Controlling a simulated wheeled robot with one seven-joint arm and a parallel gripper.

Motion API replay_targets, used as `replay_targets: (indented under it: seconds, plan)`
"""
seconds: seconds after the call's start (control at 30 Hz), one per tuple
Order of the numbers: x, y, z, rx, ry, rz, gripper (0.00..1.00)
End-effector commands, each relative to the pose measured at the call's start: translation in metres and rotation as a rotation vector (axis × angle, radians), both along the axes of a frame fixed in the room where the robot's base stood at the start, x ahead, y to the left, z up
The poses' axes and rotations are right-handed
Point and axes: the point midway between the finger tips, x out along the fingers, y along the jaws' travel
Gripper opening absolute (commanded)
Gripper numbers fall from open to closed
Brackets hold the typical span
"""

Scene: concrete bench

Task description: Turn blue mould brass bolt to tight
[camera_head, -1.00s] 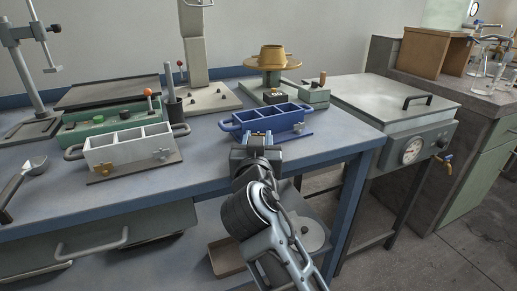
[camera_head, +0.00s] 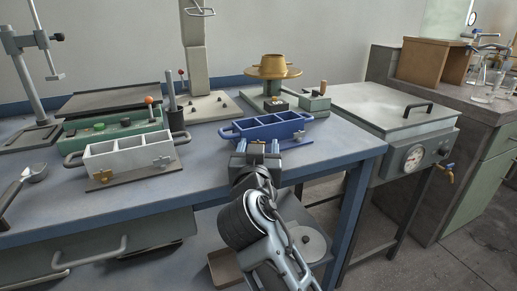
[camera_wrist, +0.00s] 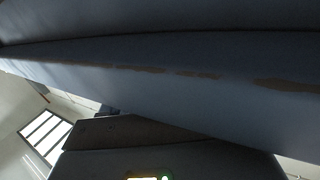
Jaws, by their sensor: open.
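The blue mould (camera_head: 267,123) is a long open box with several compartments and a loop handle at its left end. It stands on the bench near the front edge, right of the white mould. A small pale bolt (camera_head: 299,136) shows at the right of its front face. The brass bolt of the blue mould cannot be made out; the left of its front face is partly hidden by my gripper. My gripper (camera_head: 257,149) is open and appears empty, just in front of the blue mould in the head view. Whether it touches the mould cannot be told. The wrist view shows no mould.
The white mould (camera_head: 130,155) has a brass bolt (camera_head: 103,176) and a paler bolt (camera_head: 162,162) in front. A green box (camera_head: 112,126), a brass wheel (camera_head: 273,72) and a ladle (camera_head: 33,172) are on the blue bench (camera_head: 208,178). A lidded metal unit (camera_head: 385,105) stands right.

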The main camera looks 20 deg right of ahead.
Motion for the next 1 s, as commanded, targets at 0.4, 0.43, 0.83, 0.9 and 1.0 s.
replay_targets:
  seconds: [0.4,0.43,0.83,0.9,1.0]
  plan:
    - [0.0001,0.0,0.0,0.0,0.001,0.003,0.62]
    - [0.0001,-0.0002,0.0004,0.0,0.002,0.005,0.62]
    - [-0.0001,-0.0038,0.0054,-0.003,0.006,0.127,0.62]
    - [-0.0002,-0.0039,0.0057,-0.004,0.005,0.151,0.62]
    - [0.0,-0.0046,0.0055,-0.005,0.007,0.182,0.62]
